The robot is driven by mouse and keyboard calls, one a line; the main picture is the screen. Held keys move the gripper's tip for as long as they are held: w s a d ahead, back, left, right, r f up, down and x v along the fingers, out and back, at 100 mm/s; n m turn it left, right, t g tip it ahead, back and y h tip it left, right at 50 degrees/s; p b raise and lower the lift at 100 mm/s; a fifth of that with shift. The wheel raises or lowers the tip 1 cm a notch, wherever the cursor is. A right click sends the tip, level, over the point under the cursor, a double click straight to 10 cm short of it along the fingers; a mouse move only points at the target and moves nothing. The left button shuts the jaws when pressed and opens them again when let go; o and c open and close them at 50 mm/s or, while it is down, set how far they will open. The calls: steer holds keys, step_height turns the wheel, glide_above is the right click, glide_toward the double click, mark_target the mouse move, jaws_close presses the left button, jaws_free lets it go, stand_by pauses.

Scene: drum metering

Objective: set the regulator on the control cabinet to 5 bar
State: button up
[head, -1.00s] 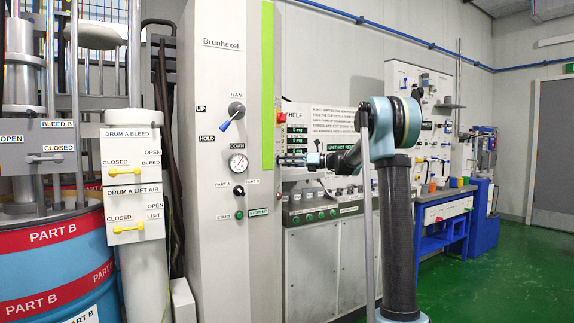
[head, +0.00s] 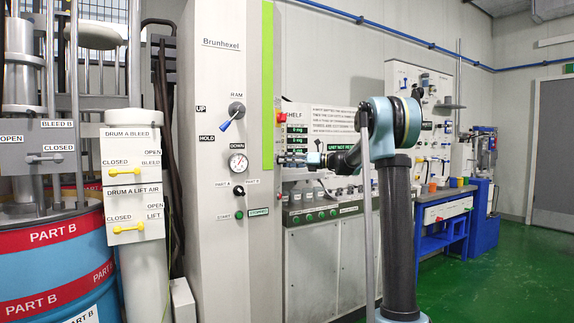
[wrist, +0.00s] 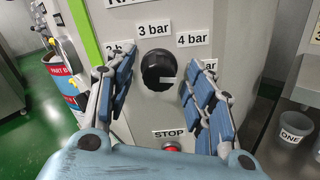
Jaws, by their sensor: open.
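The control cabinet (head: 222,70) is a tall pale housing with a green stripe. In the wrist view, the regulator is a round black knob (wrist: 157,70) on the cabinet face. Labels read 3 bar (wrist: 153,29) above it and 4 bar (wrist: 193,39) at upper right. A label at upper left and one ending in "bar" at right are partly hidden by my fingers. A pale mark shows at the knob's lower right. My gripper (wrist: 158,88) is open, one finger on each side of the knob; contact cannot be told. In the head view my gripper (head: 303,160) is at the cabinet's right edge; the knob is hidden there.
A red button (wrist: 171,147) under a STOP label (wrist: 169,132) sits below the knob. A grey cup (wrist: 295,127) labelled ONE stands at right. The drum (head: 50,255) stands left of the cabinet. Green floor (head: 490,275) is clear at right.

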steer(key=s+d, duration=0.2)
steer(key=d, duration=0.9)
steer(key=shift+d, duration=0.35)
steer(key=shift+s, duration=0.1)
steer(key=s+f+n+g+h, duration=0.1)
steer(key=s+f+n+h, duration=0.45)
steer(key=s, duration=0.75)
steer(key=s+f+n+h, duration=0.3)
steer(key=s+f+n, duration=0.3)
steer(key=s+f, duration=0.65)
steer(key=s+d+f+n+h, duration=0.4)
steer(key=s+d+f+n, duration=0.2)
steer(key=s+f, duration=0.5)
steer(key=s+d+f+n+h, duration=0.5)
steer(key=s+d+f+n, duration=0.2)
steer(key=s, duration=0.7)
step_height(320, 180, down, 4)
steer(key=shift+d+f, duration=0.1)
steer(key=shift+d, duration=1.1)
steer(key=shift+w+f, duration=0.2)
steer(key=shift+w, duration=0.2)
